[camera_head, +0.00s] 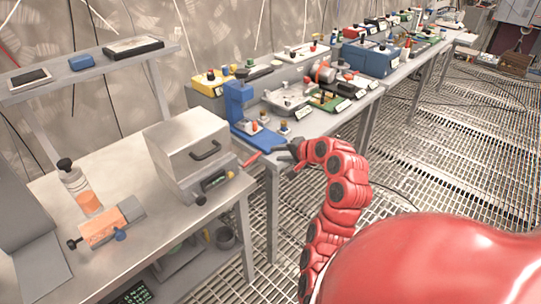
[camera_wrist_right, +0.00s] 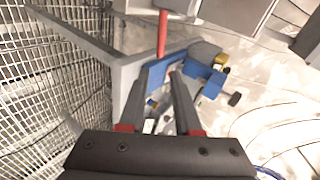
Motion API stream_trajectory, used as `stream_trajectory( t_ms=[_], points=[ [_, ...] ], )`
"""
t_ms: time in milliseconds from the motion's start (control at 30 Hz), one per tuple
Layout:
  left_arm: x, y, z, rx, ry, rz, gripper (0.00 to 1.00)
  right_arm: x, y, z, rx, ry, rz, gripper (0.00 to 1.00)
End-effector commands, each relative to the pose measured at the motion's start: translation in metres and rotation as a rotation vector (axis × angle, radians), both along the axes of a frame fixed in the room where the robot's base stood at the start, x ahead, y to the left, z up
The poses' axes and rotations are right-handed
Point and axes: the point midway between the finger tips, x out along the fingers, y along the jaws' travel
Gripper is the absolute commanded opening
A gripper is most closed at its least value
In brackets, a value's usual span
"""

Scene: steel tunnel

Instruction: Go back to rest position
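My right gripper (camera_head: 287,153) is at the end of my red arm, over the gap in front of the tables. It also shows in the right wrist view (camera_wrist_right: 161,72), where its two dark fingers stand apart with nothing visibly held between them. A red lever (camera_head: 252,160) sticks out from the metal box with a black handle (camera_head: 190,143), just left of the fingertips. The lever shows beyond the fingertips in the right wrist view (camera_wrist_right: 162,34). Whether they touch is not clear. My left gripper is in neither view.
A blue press-like device (camera_head: 238,105) stands on the back table close to the gripper. Several small devices line that table. The near table (camera_head: 98,150) holds a bottle (camera_head: 80,187) and an orange-grey block (camera_head: 103,229). Grated floor (camera_head: 440,150) to the right is mostly open.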

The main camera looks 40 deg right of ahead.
Motion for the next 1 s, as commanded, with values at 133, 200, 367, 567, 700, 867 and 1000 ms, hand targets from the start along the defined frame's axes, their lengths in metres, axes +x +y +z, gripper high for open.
stream_trajectory(
  t_ms=[133, 200, 367, 567, 700, 867, 1000],
  points=[
    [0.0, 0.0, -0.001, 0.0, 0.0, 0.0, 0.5, -0.009, 0.0, 0.006, 0.001, -0.001, 0.0, 0.32],
    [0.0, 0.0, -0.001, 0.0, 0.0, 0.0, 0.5, -0.011, 0.001, 0.007, 0.001, -0.001, 0.0, 0.32],
    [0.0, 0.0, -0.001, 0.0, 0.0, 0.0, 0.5, -0.011, 0.001, 0.007, 0.001, 0.0, 0.0, 0.32],
    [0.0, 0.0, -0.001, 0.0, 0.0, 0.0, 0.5, -0.011, 0.001, 0.007, 0.001, 0.0, 0.0, 0.32],
    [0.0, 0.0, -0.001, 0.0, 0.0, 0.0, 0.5, -0.011, 0.001, 0.006, 0.001, 0.0, 0.0, 0.32],
    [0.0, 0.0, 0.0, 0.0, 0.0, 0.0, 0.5, 0.001, 0.001, 0.006, -0.017, -0.037, -0.012, 0.32],
    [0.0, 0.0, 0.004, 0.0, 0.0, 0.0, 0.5, 0.034, 0.0, 0.002, -0.097, -0.153, -0.065, 0.32]
  ],
)
